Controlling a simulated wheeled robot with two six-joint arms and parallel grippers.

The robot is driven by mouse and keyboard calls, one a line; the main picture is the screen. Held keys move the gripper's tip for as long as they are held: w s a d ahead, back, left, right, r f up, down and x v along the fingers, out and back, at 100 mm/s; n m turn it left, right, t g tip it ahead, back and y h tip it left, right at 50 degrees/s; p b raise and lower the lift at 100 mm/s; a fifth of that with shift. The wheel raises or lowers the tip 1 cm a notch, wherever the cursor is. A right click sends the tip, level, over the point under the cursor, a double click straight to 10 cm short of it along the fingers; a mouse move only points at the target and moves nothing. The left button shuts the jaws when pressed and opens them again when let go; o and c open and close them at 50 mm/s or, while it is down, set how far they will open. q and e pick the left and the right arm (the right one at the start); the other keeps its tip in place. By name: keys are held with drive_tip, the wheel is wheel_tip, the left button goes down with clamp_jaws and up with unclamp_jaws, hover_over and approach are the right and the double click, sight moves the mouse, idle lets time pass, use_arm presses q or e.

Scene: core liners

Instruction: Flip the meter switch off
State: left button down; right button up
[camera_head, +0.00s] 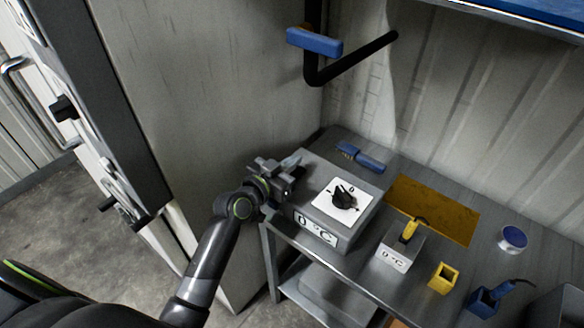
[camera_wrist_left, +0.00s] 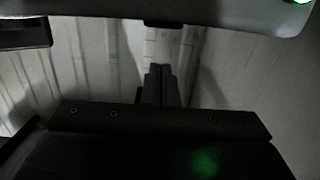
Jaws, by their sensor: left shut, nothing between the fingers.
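A large grey box (camera_head: 320,206) with a 0 °C label on its front stands at the left end of the metal table. Its sloped top carries a white plate (camera_head: 325,201) with a black rotary knob (camera_head: 344,197) and a 0 mark. A smaller grey box (camera_head: 403,252), also labelled 0 °C, has a yellow-handled piece (camera_head: 411,229) on top. I cannot tell which one is the meter. My left gripper (camera_head: 291,164) is at the large box's back left edge, left of the knob; contact is unclear. Its fingers (camera_wrist_left: 160,85) are shut and empty in the left wrist view.
A blue brush (camera_head: 360,157) lies behind the large box. An ochre mat (camera_head: 432,208), a yellow cup (camera_head: 443,278), a blue holder (camera_head: 487,300) and a round blue-and-white item (camera_head: 513,239) are to the right. A black pipe with a blue handle (camera_head: 314,41) hangs above.

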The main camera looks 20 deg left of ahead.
sight(296, 174)
use_arm(q)
wheel_tip(296, 174, down, 2)
drive_tip(key=shift+f, duration=0.15)
drive_tip(key=shift+w+f, duration=0.1)
drive_tip(key=shift+f, duration=0.25)
